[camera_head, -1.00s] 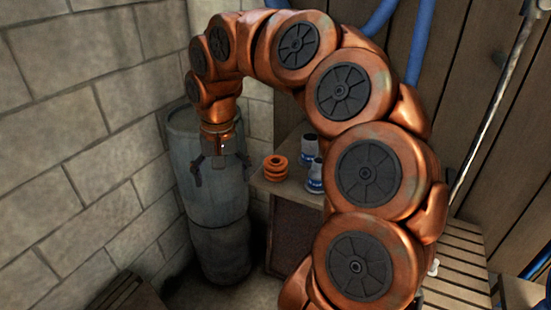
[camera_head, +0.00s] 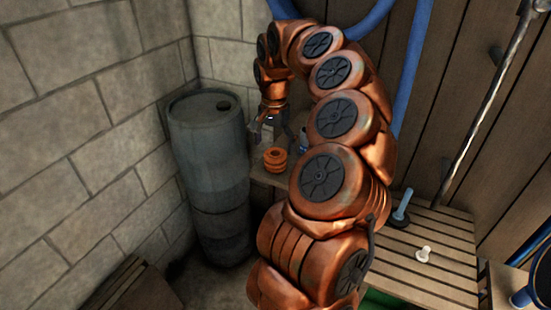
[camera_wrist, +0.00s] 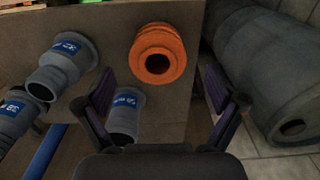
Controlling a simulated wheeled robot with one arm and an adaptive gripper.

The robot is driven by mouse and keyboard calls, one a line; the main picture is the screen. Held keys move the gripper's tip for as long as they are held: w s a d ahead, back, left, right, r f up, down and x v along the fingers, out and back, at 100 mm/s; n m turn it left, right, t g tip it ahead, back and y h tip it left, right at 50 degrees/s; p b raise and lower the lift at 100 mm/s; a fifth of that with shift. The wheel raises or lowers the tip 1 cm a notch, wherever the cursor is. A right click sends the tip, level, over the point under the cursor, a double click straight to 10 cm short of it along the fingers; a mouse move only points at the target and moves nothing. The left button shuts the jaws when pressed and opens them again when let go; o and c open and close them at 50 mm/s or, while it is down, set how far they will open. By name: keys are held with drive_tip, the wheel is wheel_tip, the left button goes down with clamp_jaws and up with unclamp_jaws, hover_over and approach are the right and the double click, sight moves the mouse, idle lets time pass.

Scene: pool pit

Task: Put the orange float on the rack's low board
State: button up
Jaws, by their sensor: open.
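The orange float (camera_head: 275,160) is a ribbed ring-like piece on a brown cabinet top (camera_head: 264,178) beside the grey barrel. In the wrist view the float (camera_wrist: 158,53) lies ahead of the fingertips, near the middle, with its round hole facing me. My gripper (camera_head: 268,126) is open and empty, apart from the float. In the wrist view my gripper's dark fingers (camera_wrist: 160,88) stand left and right, with the float beyond the gap. I cannot tell for sure which board is the rack's low board; a slatted wooden board (camera_head: 440,270) shows at the lower right.
Grey fittings with blue labels (camera_wrist: 65,65) stand near the float; one (camera_wrist: 125,115) is close to the left finger. A tall grey barrel (camera_head: 208,160) is close on the float's left in the head view. A white piece (camera_head: 423,254) sits on the slatted board.

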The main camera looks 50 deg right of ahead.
sight(275, 158)
drive_tip(key=shift+s+f+p, duration=0.15)
drive_tip(key=shift+f+p, duration=1)
drive_tip(key=shift+f, duration=1.35)
drive_tip(key=c, duration=1.4)
drive_tip(key=shift+o, duration=0.2)
drive_tip(key=shift+r+b, duration=1)
drive_tip(key=shift+r, duration=0.7)
drive_tip(key=s+a+r+b, duration=0.1)
drive_tip(key=s+a+b, duration=0.5)
drive_tip(key=s+a, duration=0.3)
drive_tip(key=s, duration=0.4)
drive_tip(key=shift+r, duration=0.3)
